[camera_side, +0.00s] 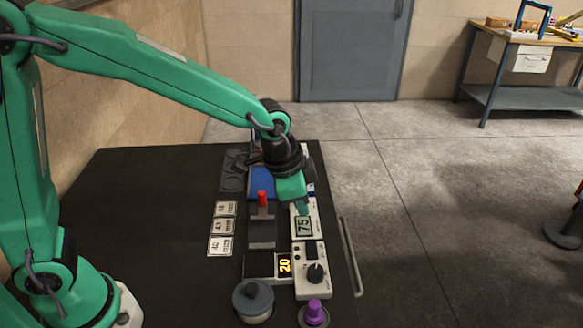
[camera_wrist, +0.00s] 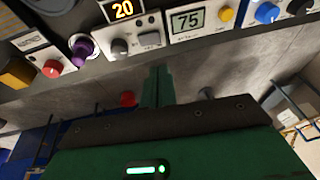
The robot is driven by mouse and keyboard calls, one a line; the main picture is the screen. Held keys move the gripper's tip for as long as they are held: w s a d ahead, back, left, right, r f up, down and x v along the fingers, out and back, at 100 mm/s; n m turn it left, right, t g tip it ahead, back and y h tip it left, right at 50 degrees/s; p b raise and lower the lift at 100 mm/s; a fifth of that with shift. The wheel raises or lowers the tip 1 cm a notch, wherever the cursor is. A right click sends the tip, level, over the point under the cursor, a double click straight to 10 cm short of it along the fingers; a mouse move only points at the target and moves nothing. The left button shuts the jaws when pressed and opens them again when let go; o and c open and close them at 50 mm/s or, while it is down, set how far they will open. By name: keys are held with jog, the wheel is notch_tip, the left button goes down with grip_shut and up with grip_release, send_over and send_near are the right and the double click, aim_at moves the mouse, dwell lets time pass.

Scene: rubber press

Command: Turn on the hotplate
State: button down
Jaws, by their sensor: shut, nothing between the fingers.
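A white control panel (camera_side: 307,285) stands near the right edge of the dark table. It carries a display reading 75 (camera_side: 303,227), a dark rocker switch (camera_side: 311,250) and a black knob (camera_side: 316,272). Left of it, a black unit (camera_side: 258,266) shows a yellow 20. I cannot tell which part is the hotplate itself, nor the switch position. In the wrist view the rocker switch (camera_wrist: 150,39) sits between the knob (camera_wrist: 119,46) and the 75 display (camera_wrist: 188,20). My gripper (camera_side: 303,209) is shut and empty, above the panel's far end by the display. Its fingers also show in the wrist view (camera_wrist: 158,75).
A red-handled lever (camera_side: 262,198) stands left of my gripper, with a blue plate (camera_side: 262,182) behind. A grey round knob or lid (camera_side: 253,298) and a purple knob (camera_side: 313,312) stand at the front. Labelled cards (camera_side: 220,246) lie left. The table's left side is clear.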

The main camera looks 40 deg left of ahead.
aim_at(311, 242)
jog(key=x, duration=0.9)
jog(key=shift+s+a+f, duration=0.15)
jog(key=shift+s+f, duration=0.1)
jog(key=shift+f, duration=0.7)
jog(key=shift+w+a+f, duration=0.15)
jog(key=shift+f, duration=0.1)
jog(key=shift+s+d+r, duration=0.25)
jog(key=shift+s+d, duration=0.3)
